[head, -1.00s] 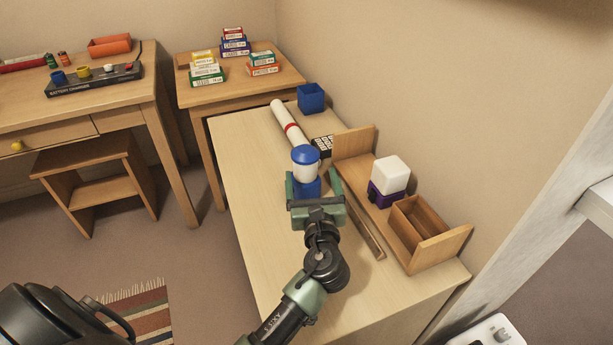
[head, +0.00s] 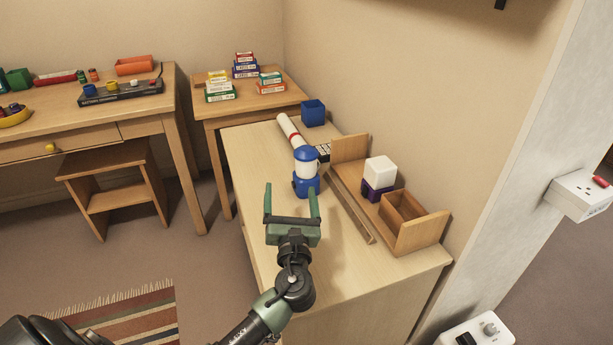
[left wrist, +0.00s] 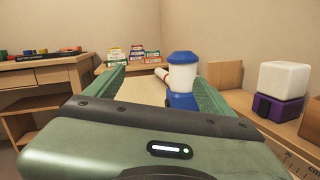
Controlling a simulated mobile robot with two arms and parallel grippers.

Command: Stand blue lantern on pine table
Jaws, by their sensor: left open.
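The blue lantern (head: 306,172), with a blue cap, pale middle and blue base, stands upright on a pale wooden table (head: 250,150), which I take to be the pine table. It also shows in the left wrist view (left wrist: 182,80), nearer the right finger. My left gripper (head: 290,188) is open on the near side of the lantern, its fingers pointing at it. The right finger overlaps the lantern's base in the head view; I cannot tell whether they touch. My right gripper is not in view.
A wooden rack (head: 410,232) on the table's right holds a white-topped purple lantern (head: 379,178). A smaller table (head: 200,113) with stacked boxes stands behind. The table's near end looks bare.

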